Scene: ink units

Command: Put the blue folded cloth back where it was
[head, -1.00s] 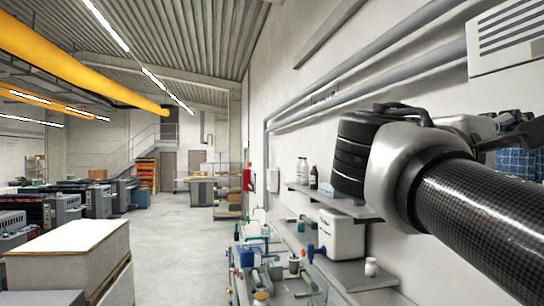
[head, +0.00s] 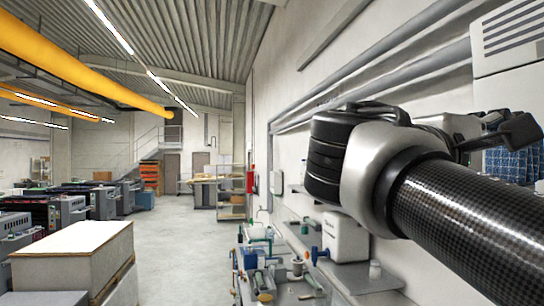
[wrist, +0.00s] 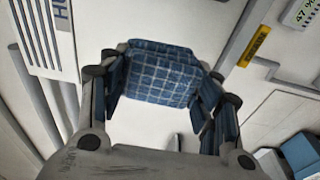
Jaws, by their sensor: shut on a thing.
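The blue folded cloth (wrist: 160,75) has a pale checked pattern and sits between the fingers of my gripper (wrist: 165,92) in the wrist view. My gripper is shut on it and holds it up in the air. In the head view the cloth (head: 514,166) shows at the right edge, partly hidden by my arm and the dark gripper fingers (head: 508,133). The place where the cloth was before cannot be told from these frames.
A cluttered bench (head: 280,291) stands below. A white unit with slots (head: 506,40) is at the upper right. The floor aisle (head: 185,235) is clear.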

